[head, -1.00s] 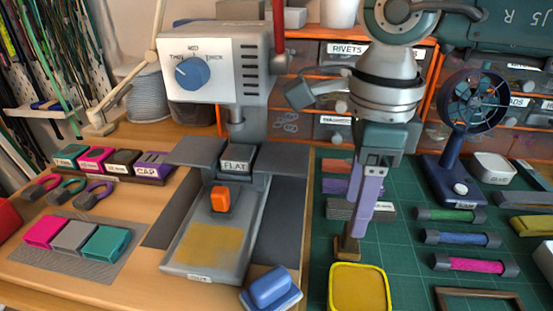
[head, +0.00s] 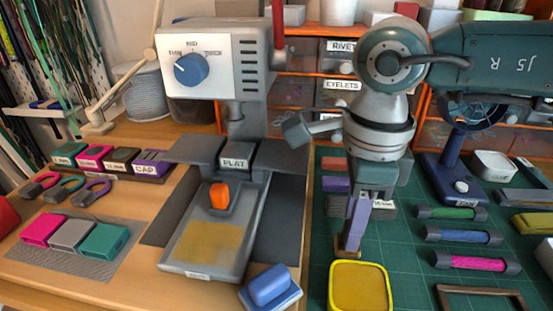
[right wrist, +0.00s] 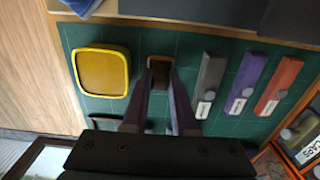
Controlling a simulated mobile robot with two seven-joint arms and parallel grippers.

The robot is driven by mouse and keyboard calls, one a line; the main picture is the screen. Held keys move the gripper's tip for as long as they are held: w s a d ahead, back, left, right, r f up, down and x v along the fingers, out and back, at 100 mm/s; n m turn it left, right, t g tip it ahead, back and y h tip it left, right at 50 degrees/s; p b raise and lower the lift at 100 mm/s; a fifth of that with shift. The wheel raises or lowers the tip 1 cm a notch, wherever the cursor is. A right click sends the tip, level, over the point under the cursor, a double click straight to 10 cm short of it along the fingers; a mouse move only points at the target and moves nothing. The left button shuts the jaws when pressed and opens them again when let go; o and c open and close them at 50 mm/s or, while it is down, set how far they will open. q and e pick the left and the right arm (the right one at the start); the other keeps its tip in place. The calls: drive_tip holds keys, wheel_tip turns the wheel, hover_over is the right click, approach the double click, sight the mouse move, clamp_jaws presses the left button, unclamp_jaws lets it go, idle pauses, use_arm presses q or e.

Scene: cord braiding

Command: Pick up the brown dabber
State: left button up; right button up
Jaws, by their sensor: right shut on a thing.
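The brown dabber (right wrist: 160,65) is between the purple fingertips of my right gripper (right wrist: 159,84) in the right wrist view. In the head view the right gripper (head: 354,228) points down just behind the yellow-rimmed tray (head: 334,290). It is shut on the dabber, and a little brown (head: 346,251) shows at the fingertips. I cannot tell whether the dabber touches the green mat. My left gripper is not in view.
A grey block (right wrist: 210,84), a purple block (right wrist: 245,84) and an orange block (right wrist: 279,86) stand in a row beside the dabber. A grey press (head: 226,100) stands left, a blue fan (head: 457,176) right. Green mat (head: 405,265) is bare between the tray and several tubes.

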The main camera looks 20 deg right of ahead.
clamp_jaws()
drive_tip(key=shift+r, duration=0.1)
wheel_tip(320, 180, up, 20)
drive_tip(key=p, duration=0.3)
drive_tip(key=shift+o, duration=0.8)
unclamp_jaws()
clamp_jaws()
